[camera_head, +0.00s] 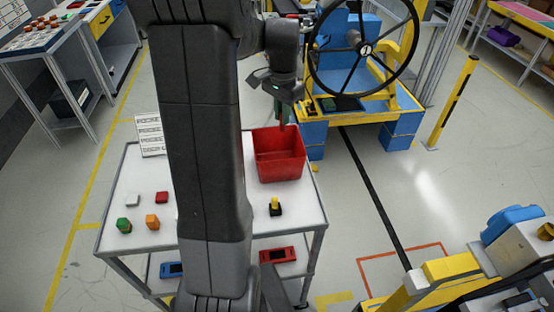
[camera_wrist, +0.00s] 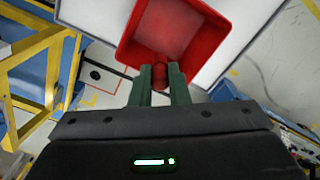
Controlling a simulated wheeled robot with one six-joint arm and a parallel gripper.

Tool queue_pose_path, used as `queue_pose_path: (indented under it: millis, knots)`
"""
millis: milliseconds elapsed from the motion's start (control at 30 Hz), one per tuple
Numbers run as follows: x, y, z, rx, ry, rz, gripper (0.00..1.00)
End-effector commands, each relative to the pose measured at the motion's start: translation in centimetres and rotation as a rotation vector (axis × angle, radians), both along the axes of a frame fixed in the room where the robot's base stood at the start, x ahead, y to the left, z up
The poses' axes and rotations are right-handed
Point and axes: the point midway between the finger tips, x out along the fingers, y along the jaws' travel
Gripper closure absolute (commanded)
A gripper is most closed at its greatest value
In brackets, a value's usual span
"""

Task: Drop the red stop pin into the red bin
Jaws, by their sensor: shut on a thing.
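The red bin (camera_head: 278,155) stands open at the top on the white table's right back part. My gripper (camera_head: 281,112) is above the bin's back rim, pointing down. In the wrist view, my gripper's green fingers (camera_wrist: 160,84) are shut on the red stop pin (camera_wrist: 160,72), whose end shows between the fingertips. The bin (camera_wrist: 168,28) lies beyond the fingertips in the wrist view, with its near rim close to the pin. The bin's floor looks empty. In the head view the pin is mostly hidden by the fingers.
The white table (camera_head: 140,190) also holds a green piece (camera_head: 124,225), an orange piece (camera_head: 152,222), a red block (camera_head: 162,197) and a black-and-yellow piece (camera_head: 275,206). A blue and yellow stand with a black steering wheel (camera_head: 364,48) rises behind the bin.

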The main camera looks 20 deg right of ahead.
Motion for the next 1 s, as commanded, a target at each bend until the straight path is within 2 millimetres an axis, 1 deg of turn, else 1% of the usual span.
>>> queue_pose_path:
  millis: [33,200,500,533,633,667,900,1000]
  knots:
    - [0.0,0.0,-1.2,0.0,0.0,0.0,1.0]
    - [0.0,0.0,-2.6,0.0,0.0,0.0,1.0]
    - [0.0,0.0,-2.7,0.0,0.0,0.0,1.0]
    - [0.0,0.0,-2.7,0.0,0.0,0.0,0.83]
    - [0.0,0.0,-2.7,0.0,0.0,0.0,0.63]
    - [0.0,0.0,-2.7,0.0,0.0,0.0,0.59]
    - [0.0,0.0,-2.7,0.0,0.0,0.0,0.59]
    - [0.0,0.0,-2.4,-0.001,-0.001,0.0,0.59]
